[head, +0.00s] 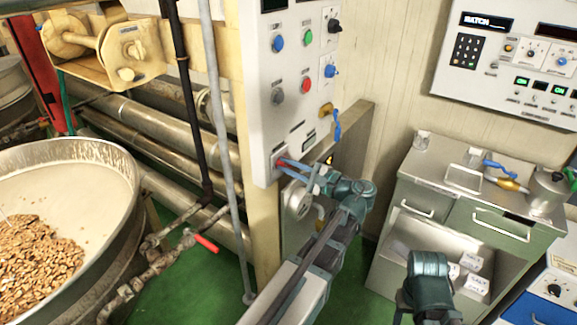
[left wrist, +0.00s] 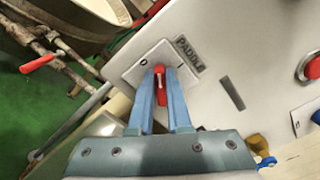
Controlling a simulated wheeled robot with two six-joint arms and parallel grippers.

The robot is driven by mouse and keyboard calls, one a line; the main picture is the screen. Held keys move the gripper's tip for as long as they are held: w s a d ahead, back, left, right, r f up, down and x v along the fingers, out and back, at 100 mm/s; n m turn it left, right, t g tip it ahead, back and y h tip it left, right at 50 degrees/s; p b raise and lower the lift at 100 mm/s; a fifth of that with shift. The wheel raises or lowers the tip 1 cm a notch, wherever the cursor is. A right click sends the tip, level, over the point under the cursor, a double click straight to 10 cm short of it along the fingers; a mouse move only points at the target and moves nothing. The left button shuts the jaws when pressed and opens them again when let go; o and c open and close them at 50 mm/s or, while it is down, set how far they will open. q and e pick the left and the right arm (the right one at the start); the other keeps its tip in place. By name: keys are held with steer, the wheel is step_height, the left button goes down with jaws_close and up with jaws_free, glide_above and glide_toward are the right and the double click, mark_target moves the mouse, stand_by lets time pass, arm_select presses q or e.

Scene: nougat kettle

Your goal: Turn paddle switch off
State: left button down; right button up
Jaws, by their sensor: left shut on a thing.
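A 0 mark shows on the plate left of the handle. My left gripper (left wrist: 165,78) has its blue fingers on either side of the handle and is shut on it. In the head view my left gripper (head: 300,172) reaches the lower left of the grey control panel (head: 285,105); its fingers mostly hide the switch there. The handle's exact setting is hard to tell. Part of my right arm shows at the bottom, but its fingers do not.
Above the switch are several buttons, including a red one (head: 306,85), and a yellow-blue fitting (head: 327,110) at the panel's right edge. A kettle (head: 75,155) with nuts stands left, near a red-handled pipe valve (head: 206,243). A metal cabinet (head: 415,180) stands right.

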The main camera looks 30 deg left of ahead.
arm_select(q)
steer(key=n, duration=0.7)
steer(key=shift+s+f+b, duration=0.15)
steer(key=shift+f+b, duration=0.15)
steer(key=shift+f, duration=0.1)
stand_by(0.3)
steer(key=c, duration=0.9)
jaws_free()
steer(key=shift+o, duration=0.2)
steer(key=s+d, duration=0.1)
steer(key=d, duration=1.2)
steer(key=shift+d, duration=0.4)
